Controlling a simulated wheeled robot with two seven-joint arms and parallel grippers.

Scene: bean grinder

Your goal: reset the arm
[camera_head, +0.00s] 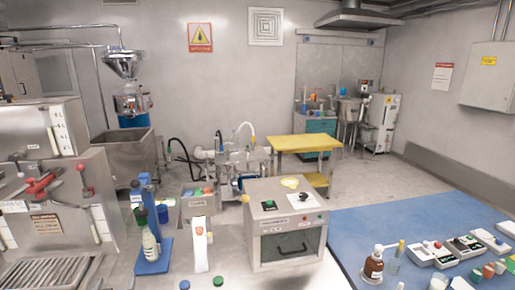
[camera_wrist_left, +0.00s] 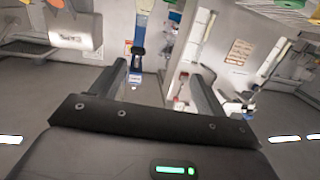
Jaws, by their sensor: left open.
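My left gripper (camera_wrist_left: 158,75) shows in the left wrist view, its two dark fingers spread apart with nothing held between them. Beyond the fingers, the wrist view shows a blurred, tilted stretch of the room with a blue upright piece and grey floor. In the head view I cannot clearly make out the left gripper. My right gripper is not in view. A grey metal box machine (camera_head: 285,248) with a dark front window and a black knob on top stands at the centre front of the head view.
A blue stand (camera_head: 154,262) with a white bottle (camera_head: 150,245) stands left of the box machine. A blue mat (camera_head: 400,225) at the right bears an amber bottle (camera_head: 373,265) and several small devices. A yellow table (camera_head: 305,142) stands behind, with open floor to its right.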

